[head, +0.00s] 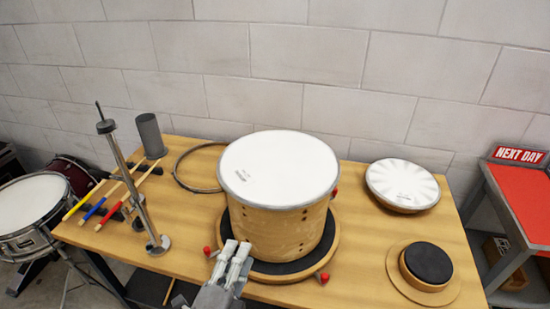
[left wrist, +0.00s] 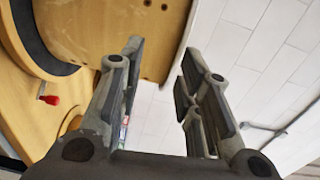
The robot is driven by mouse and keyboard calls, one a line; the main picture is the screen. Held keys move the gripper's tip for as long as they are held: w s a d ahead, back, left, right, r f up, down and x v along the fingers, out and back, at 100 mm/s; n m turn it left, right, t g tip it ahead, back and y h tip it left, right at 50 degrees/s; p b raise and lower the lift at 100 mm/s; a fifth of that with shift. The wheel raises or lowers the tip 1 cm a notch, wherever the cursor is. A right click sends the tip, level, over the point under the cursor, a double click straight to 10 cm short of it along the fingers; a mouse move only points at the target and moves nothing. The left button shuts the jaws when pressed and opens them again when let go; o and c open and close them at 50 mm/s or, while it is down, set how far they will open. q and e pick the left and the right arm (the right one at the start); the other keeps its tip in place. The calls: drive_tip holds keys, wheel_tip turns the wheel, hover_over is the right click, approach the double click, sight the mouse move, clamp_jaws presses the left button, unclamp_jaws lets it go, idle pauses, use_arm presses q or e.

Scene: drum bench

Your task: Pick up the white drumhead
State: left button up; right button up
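A white drumhead (head: 281,168) lies on top of the wooden drum shell (head: 278,231), which stands upright on a round base with a black pad (head: 268,268). A second, smaller white disc with a streaked top (head: 402,181) sits on a wooden rim at the right. My left gripper (head: 237,249) is in front of the shell's lower left side, below the drumhead. In the left wrist view its fingers (left wrist: 158,80) are apart with nothing between them; the shell (left wrist: 115,32) is beside them at the upper left. My right gripper is not in view.
A metal stand (head: 133,190), coloured sticks (head: 107,204), a grey cylinder (head: 151,136) and a thin hoop (head: 185,172) are on the left of the table. A black-topped round pad (head: 428,262) is at the right. Red knobs (head: 323,277) stick out around the base.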

use_arm(q)
wheel_tip(320, 180, up, 4)
drive_tip(key=f, duration=0.1)
drive_tip(key=p, duration=0.3)
approach(255, 207)
drive_tip(key=x, duration=0.4)
drive_tip(key=w, duration=0.1)
drive_tip(key=w+d+p, duration=0.1)
drive_tip(key=w, duration=0.1)
drive_tip(key=shift+m+t, duration=0.3)
drive_tip(key=shift+w+d+f, duration=0.15)
drive_tip(key=shift+w+d, duration=0.05)
drive_tip(key=shift+w, duration=0.2)
drive_tip(key=shift+s, duration=0.1)
drive_tip(key=shift+c, duration=0.6)
clamp_jaws()
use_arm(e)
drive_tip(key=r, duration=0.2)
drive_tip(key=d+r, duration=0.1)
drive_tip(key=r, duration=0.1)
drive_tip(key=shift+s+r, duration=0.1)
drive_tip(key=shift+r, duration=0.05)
